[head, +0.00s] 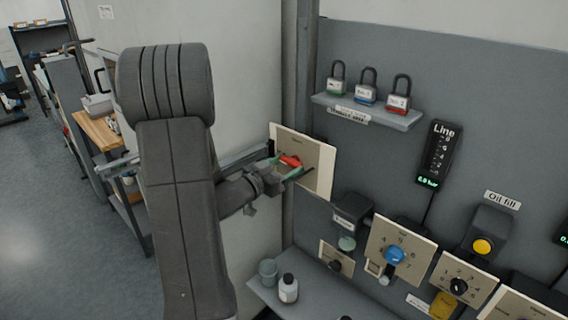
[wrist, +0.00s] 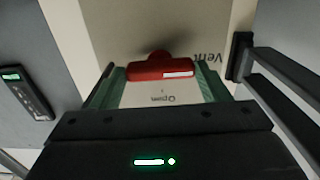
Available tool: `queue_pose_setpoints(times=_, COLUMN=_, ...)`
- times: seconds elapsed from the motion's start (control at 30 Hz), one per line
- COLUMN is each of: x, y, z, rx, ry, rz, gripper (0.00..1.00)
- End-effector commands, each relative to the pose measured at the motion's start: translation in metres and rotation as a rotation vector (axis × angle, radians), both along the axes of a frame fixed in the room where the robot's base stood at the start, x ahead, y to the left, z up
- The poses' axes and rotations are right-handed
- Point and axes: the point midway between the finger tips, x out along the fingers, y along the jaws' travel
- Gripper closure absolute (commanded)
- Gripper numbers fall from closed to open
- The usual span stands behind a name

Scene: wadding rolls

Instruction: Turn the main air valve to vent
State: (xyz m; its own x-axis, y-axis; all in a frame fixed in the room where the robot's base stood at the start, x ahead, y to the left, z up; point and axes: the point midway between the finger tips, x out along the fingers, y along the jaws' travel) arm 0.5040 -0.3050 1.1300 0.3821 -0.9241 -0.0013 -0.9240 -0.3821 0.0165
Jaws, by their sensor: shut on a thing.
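The main air valve is a red handle (head: 290,160) on a beige plate (head: 322,165) on the wall. In the wrist view the red handle (wrist: 160,68) lies crosswise, with a white mark near its right end. The word "Vent" (wrist: 209,58) is printed above and right of the handle, and "Open" (wrist: 161,99) below it. My gripper (head: 284,168) reaches the plate from the left. Its green-padded fingers, also in the wrist view (wrist: 165,82), are shut on the handle from both ends. The handle's back and stem are partly hidden.
A ledge below holds a white bottle (head: 288,289) and a grey cup (head: 267,271).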

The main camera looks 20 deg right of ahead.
Motion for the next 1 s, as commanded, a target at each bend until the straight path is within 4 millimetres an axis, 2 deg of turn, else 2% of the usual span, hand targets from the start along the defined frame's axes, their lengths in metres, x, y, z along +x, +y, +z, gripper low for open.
queue_pose_setpoints(times=0.2, x=0.0000, y=0.0000, z=-0.0004, rx=-0.002, ry=0.001, rz=0.001, gripper=0.54)
queue_pose_setpoints(times=0.23, x=0.0000, y=0.0001, z=-0.0004, rx=-0.002, ry=0.001, rz=0.001, gripper=0.25)
queue_pose_setpoints(times=0.3, x=0.0000, y=0.0000, z=-0.0004, rx=-0.001, ry=0.001, rz=0.000, gripper=0.11)
queue_pose_setpoints(times=0.33, x=-0.0001, y=0.0000, z=-0.0004, rx=-0.001, ry=0.001, rz=0.000, gripper=0.09)
queue_pose_setpoints(times=1.0, x=-0.0029, y=-0.0032, z=-0.0016, rx=0.001, ry=0.000, rz=-0.003, gripper=0.09)
